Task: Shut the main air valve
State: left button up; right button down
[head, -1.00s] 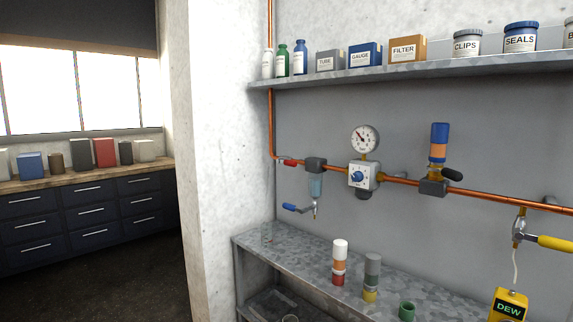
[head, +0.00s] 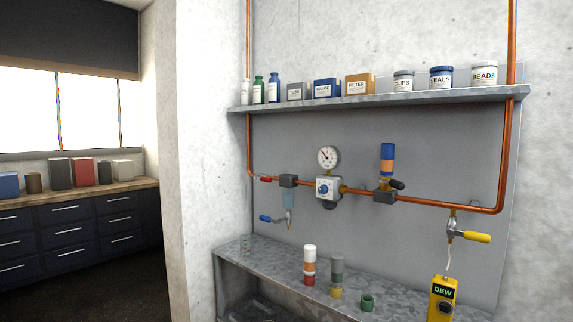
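A copper pipe (head: 440,205) runs across the grey wall panel. A small red handle (head: 265,179) sits on the pipe at its left end, lying about along the pipe. A blue lever (head: 266,219) hangs lower, by the clear filter bowl (head: 289,198). A black handle (head: 397,184) is by the blue and orange cartridge (head: 387,160). A yellow lever (head: 477,237) points right from the fitting at the pipe's right end. No label shows which of these is the main air valve. Neither of my grippers is in view.
A round gauge (head: 328,157) stands above a white regulator with a blue knob (head: 324,188). A shelf (head: 370,101) with jars and boxes is above the pipe.

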aim_at(267, 180)
jog(key=z, duration=0.05)
jog(key=i, duration=1)
jog(key=u, duration=0.35)
